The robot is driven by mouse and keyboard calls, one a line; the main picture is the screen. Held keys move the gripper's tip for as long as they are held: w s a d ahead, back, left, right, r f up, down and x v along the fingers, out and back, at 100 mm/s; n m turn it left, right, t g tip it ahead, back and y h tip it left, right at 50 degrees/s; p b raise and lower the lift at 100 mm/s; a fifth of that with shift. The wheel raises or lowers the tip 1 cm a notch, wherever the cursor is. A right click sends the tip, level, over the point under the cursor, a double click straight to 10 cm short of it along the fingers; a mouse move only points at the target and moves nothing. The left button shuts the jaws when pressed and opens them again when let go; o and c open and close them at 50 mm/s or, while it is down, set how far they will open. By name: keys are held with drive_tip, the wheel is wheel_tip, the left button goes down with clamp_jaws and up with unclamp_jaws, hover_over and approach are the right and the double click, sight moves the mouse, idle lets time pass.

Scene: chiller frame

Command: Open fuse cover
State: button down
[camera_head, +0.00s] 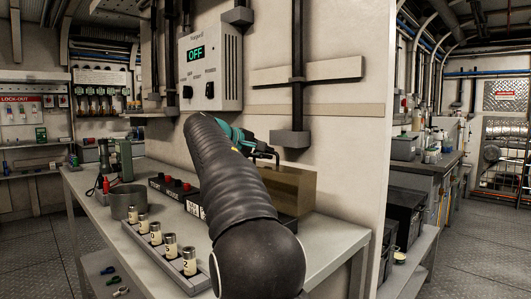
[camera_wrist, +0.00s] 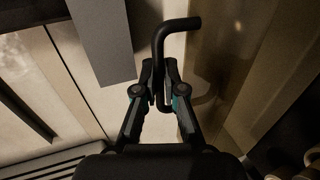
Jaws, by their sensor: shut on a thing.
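A brownish, glossy box (camera_head: 290,190), which looks like the fuse cover, stands on the bench against the wall. It fills the right of the wrist view as a see-through brown panel (camera_wrist: 255,70). My gripper (camera_head: 255,148) is at the box's top left edge, partly hidden behind my arm. In the wrist view my gripper (camera_wrist: 160,90) is shut on a black bent handle (camera_wrist: 165,35). The handle runs up between the fingers and bends right at its top. I cannot tell how it joins the box. The box's left side is hidden by my arm.
A wall unit (camera_head: 210,70) reading OFF hangs above the bench (camera_head: 330,245). A rack (camera_head: 165,255) with several numbered cylinders, a grey pot (camera_head: 127,202) and a dark box with red knobs (camera_head: 173,188) stand left of my arm.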

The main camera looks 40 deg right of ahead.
drive_tip(key=c, duration=1.2)
unclamp_jaws()
drive_tip(key=shift+r, duration=0.1)
drive_tip(key=shift+c, duration=0.2)
drive_tip(key=shift+a, duration=0.1)
drive_tip(key=v, duration=1.2)
